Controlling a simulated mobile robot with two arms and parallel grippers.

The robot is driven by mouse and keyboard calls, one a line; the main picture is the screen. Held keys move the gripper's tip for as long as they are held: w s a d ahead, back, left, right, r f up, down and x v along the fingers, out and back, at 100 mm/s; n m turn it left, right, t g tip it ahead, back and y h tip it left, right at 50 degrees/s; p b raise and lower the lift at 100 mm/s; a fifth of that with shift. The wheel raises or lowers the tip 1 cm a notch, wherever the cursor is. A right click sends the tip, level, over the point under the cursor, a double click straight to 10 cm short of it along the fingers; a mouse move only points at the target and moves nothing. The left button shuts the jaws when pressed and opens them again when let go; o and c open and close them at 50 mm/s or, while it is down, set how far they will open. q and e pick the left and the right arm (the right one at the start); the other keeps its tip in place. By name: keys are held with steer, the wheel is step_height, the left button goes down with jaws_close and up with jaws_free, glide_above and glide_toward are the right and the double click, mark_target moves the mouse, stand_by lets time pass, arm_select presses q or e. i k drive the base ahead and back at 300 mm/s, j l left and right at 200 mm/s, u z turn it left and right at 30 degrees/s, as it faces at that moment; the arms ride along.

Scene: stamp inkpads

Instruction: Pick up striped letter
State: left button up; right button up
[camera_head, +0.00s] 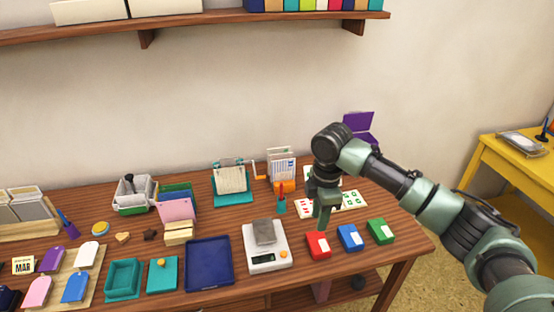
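A rack of upright letters (283,167) stands at the back of the table against the wall. Its front letter shows blue and pale markings, which may be stripes, but it is too small to be certain. My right gripper (322,219) points down, to the right of and in front of this rack, above and behind the red inkpad (317,245). I see no letter in it, and its finger gap is too small to read. My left gripper is not in view.
Blue (350,238) and green (381,231) inkpads lie right of the red one. A sheet of stamps (347,204) lies behind them. A scale (267,261) with a grey block, a dark blue tray (208,263) and a teal stand (232,198) crowd the table.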

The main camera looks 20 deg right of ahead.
mark_target(282, 170)
steer(key=i, duration=1.15)
